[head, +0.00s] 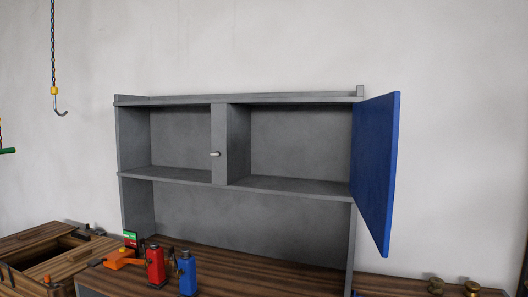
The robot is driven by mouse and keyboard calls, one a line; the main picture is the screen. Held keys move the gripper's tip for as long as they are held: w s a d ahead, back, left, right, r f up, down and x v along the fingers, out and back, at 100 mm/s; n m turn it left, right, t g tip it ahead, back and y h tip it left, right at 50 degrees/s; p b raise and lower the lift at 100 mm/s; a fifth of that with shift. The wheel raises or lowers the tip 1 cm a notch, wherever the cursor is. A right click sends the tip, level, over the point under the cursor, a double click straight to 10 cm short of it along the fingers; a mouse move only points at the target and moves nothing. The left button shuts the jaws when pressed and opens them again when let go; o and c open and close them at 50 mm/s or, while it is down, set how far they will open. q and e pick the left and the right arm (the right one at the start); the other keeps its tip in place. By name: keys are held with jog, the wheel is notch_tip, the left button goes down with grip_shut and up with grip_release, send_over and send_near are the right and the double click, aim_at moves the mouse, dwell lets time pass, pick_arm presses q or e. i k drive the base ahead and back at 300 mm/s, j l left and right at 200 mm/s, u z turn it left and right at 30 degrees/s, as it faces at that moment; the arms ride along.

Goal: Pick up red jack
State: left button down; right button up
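A red jack (155,267) stands upright on the wooden worktop, near the bottom of the head view. A blue jack (187,274) stands just to its right. An orange tool (123,258) lies just to its left. Neither of my grippers shows in the head view.
A grey cabinet (219,140) with empty shelves rises behind the wooden worktop (240,278). Its blue door (376,170) stands open on the right. A hook (60,111) hangs on a chain at upper left. Brass-coloured weights (472,288) stand at lower right. The worktop right of the blue jack is clear.

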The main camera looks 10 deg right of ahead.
aim_at(156, 270)
jog(key=l, duration=1)
jog(key=k+l, duration=0.1)
jog(key=l, duration=0.85)
jog(key=i+j+z, duration=0.1)
jog(key=j+z, duration=0.65)
jog(key=z, duration=0.15)
jog(key=j, duration=0.45)
jog(key=k+j+z, duration=0.15)
jog(key=j, duration=0.8)
jog(key=j+z, duration=0.15)
jog(key=j, duration=0.3)
jog(key=k+j, duration=0.15)
jog(key=j, duration=0.3)
jog(key=k+j+z, duration=0.1)
jog(key=j, duration=0.35)
jog(key=k+j+z, duration=0.1)
jog(key=j, duration=0.35)
